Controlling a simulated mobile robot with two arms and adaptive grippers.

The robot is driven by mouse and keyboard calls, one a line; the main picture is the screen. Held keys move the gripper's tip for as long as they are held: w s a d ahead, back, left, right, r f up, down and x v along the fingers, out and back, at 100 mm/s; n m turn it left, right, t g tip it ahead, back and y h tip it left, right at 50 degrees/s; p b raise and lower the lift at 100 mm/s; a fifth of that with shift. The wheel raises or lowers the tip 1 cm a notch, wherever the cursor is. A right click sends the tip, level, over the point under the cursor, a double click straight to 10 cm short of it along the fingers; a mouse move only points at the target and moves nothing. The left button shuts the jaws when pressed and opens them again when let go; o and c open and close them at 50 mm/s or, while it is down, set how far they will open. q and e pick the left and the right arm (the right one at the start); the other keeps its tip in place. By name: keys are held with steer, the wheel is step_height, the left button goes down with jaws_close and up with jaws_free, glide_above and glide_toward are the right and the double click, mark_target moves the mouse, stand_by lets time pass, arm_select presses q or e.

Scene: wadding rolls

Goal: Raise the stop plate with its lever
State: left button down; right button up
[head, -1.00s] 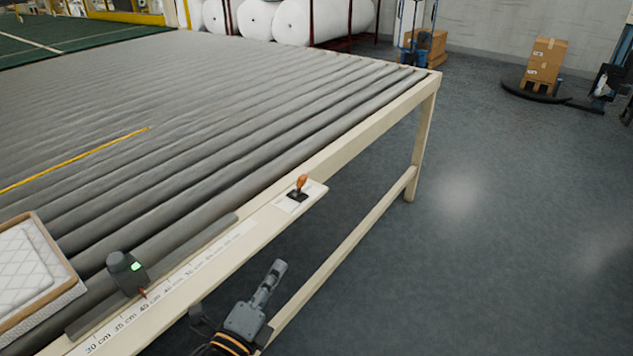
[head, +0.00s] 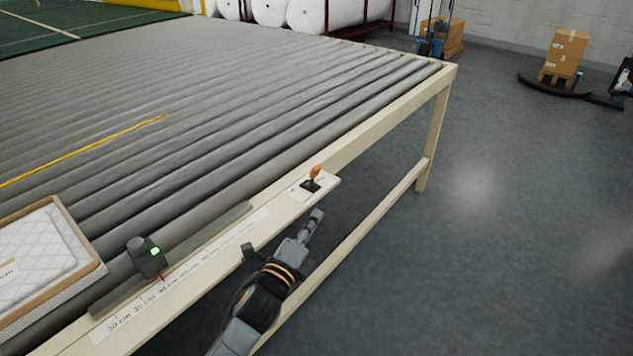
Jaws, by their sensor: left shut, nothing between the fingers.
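The lever (head: 314,173) has an orange knob on a small black base. It stands on a pale plate at the table's front edge, its knob tilted slightly right. My left gripper (head: 316,217) is shut and empty. It is just below and in front of the lever in the picture, apart from it. No raised plate shows among the rollers. A thin yellow strip (head: 85,150) lies along them; I cannot tell whether it is the stop plate's edge. My right gripper is out of view.
The roller table (head: 385,135) has a cream frame. A dark sliding block (head: 147,258) with a green light sits by a centimetre scale (head: 185,280). A framed quilted pad (head: 45,245) lies at left. Boxes (head: 565,50) stand far back right. The floor at right is clear.

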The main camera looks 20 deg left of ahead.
mark_target(313, 177)
arm_select(q)
steer(key=w, duration=0.3)
steer(key=w+a+r+p, duration=0.1)
steer(key=w, duration=0.2)
steer(key=w+a+r+p, duration=0.1)
steer(key=w, duration=0.2)
steer(key=shift+w+a, duration=0.25)
steer(key=shift+w, duration=0.1)
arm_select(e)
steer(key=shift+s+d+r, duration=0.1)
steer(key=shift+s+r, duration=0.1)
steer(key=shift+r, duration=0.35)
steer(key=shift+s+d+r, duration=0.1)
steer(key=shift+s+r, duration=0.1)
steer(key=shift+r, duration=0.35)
arm_select(q)
steer(key=shift+a+r+n+p, duration=0.15)
steer(key=shift+n+p, duration=0.25)
steer(key=shift+p, duration=0.15)
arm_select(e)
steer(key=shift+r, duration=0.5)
